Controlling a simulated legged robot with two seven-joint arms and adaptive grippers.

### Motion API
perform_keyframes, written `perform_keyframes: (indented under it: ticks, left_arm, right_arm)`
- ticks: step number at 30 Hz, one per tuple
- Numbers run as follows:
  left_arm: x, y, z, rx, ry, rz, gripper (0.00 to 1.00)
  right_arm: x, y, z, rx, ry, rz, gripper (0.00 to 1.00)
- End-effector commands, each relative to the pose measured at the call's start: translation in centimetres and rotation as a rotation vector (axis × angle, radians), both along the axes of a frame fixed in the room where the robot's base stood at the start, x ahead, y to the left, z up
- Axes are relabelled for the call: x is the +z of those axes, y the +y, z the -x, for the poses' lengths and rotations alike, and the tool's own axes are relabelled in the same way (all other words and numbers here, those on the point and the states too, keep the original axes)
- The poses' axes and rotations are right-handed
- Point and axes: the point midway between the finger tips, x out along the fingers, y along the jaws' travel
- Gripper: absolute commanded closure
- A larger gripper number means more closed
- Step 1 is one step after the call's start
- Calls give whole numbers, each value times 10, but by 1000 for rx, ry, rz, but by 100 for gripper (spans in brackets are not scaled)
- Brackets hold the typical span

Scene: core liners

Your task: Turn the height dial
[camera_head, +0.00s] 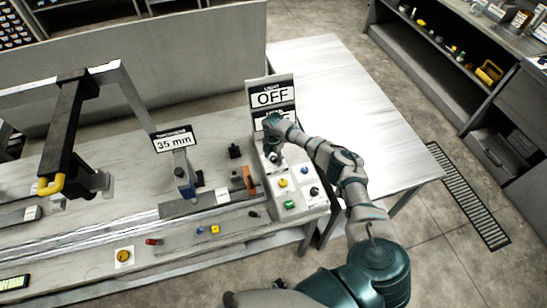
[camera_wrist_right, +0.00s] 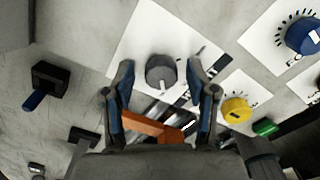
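In the right wrist view, a grey round dial (camera_wrist_right: 160,74) with a white pointer mark sits on a white plate (camera_wrist_right: 140,42). My right gripper (camera_wrist_right: 161,92) is open, with one finger at each side of the grey dial and gaps visible. In the head view my right gripper (camera_head: 273,158) is over the back of the control panel and hides what lies under it. A blue dial (camera_wrist_right: 302,35) with tick marks is at the upper right of the wrist view. I cannot read which dial is marked height. My left gripper is not in view.
A yellow knob (camera_wrist_right: 236,110) and a green button (camera_wrist_right: 265,128) are near the right finger. An OFF display (camera_head: 271,96) stands behind the panel, with a second sign partly covered. A "35 mm" sign (camera_head: 174,142) stands to the left. A bare table (camera_head: 350,110) lies to the right.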

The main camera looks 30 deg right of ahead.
Motion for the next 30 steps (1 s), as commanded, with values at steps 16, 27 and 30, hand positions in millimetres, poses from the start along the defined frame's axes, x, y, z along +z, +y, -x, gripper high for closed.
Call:
perform_keyframes:
  ticks: [16, 27, 30]
  left_arm:
    - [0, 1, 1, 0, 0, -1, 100]
    - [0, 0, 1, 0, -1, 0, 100]
    - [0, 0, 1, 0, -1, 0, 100]
  right_arm:
    - [71, -2, -3, 1, -5, -1, 43]
    - [117, -1, -3, 0, 0, -1, 43]
    - [118, -1, -2, 0, 2, -2, 43]
